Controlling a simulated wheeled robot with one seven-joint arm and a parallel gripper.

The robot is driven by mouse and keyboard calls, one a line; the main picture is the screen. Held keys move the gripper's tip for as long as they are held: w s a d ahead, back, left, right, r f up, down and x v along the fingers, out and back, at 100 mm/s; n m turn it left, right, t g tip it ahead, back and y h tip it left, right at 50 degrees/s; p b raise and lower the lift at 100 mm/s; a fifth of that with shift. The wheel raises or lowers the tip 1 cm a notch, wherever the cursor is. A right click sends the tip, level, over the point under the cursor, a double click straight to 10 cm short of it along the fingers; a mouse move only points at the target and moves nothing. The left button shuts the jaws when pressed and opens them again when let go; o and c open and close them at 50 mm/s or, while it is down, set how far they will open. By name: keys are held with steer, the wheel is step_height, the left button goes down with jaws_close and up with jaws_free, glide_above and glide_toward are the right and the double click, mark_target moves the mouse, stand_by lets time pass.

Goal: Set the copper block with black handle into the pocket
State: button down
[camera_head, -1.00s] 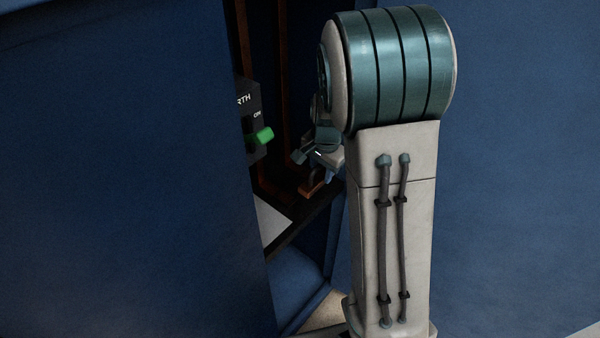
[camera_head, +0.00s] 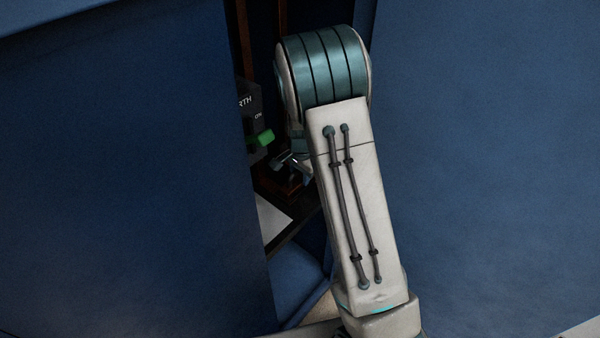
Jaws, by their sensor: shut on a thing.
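My gripper (camera_head: 298,172) is inside the narrow opening of the blue cabinet, left of my arm and small in the view. It is shut on the copper block with black handle. The copper block (camera_head: 289,187) shows only as a dark reddish patch below the gripper, in shadow. Its handle is not clear, hidden by the fingers and the dark. I cannot make out the pocket, nor tell whether the block touches the surface under it.
A black panel (camera_head: 250,100) marked "RTH" and "ON" with a green lever (camera_head: 261,138) stands just left of the gripper. A pale plate (camera_head: 273,226) lies below. Large blue panels (camera_head: 130,180) flank the opening, and my arm covers its right side.

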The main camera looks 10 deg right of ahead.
steer(key=shift+f+b, duration=0.45)
steer(key=shift+b, duration=0.05)
steer(key=shift+s+f, duration=0.1)
